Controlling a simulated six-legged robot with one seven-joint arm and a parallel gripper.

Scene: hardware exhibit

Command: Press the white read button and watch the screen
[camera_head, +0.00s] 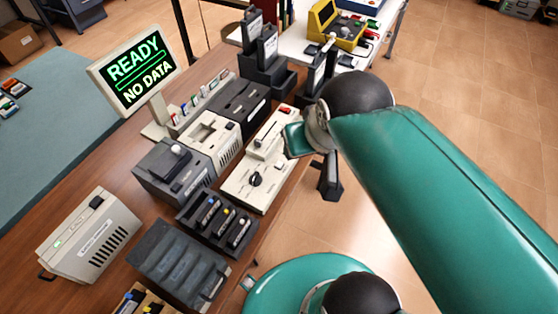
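The screen (134,70) stands on the wooden bench at the upper left and shows "READY" and "NO DATA" in green on black. A cream control panel (240,190) lies near the bench's right edge, with a black knob (256,179), a red part (285,109) and small light parts. I cannot make out for certain which part is the white read button. My green arm comes from the lower right, and its end is beside the panel's right edge. A dark part below my arm's joint may be my gripper (330,178); its fingers are not clear.
Left of the panel are a grey-cream unit (212,135), dark boxes and a rack of cylinders (216,220). A cream box (90,238) stands at the lower left. Upright black devices (265,48) stand behind the panel. A yellow device (335,24) sits on a white table. Tiled floor is open at right.

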